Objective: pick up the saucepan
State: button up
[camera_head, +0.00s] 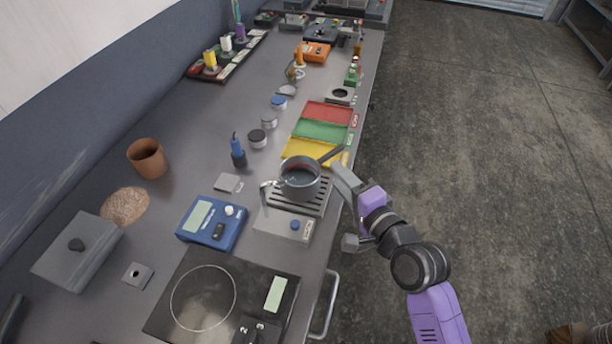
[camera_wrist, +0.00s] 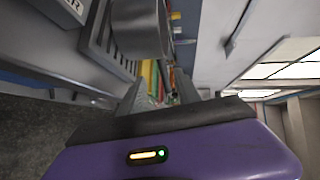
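The saucepan (camera_head: 300,181) is a grey metal pot with dark contents. It stands upright on a slotted grey rack (camera_head: 322,205), its dark handle (camera_head: 332,154) pointing up and right. My gripper (camera_head: 343,178) is just right of the pan, near the handle, and looks apart from it. In the wrist view the pan's side (camera_wrist: 140,28) fills the top, left of centre. The fingers of my gripper (camera_wrist: 160,90) are spread there, with only background between them. The handle cannot be made out clearly in that view.
Yellow, green and red trays (camera_head: 322,130) lie behind the pan. A scale-like grey device (camera_head: 285,226), a blue device (camera_head: 211,224) and a black hotplate (camera_head: 245,286) are in front and left. The bench's right edge runs beside my arm, with open floor (camera_head: 480,150) beyond.

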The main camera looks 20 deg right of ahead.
aim_at(324, 156)
jog(key=x, duration=0.2)
jog(key=p+x, duration=0.1)
jog(key=x, duration=0.4)
jog(key=shift+w+r, duration=0.25)
jog(key=shift+w, duration=0.2)
grip_shut()
dwell(1.0)
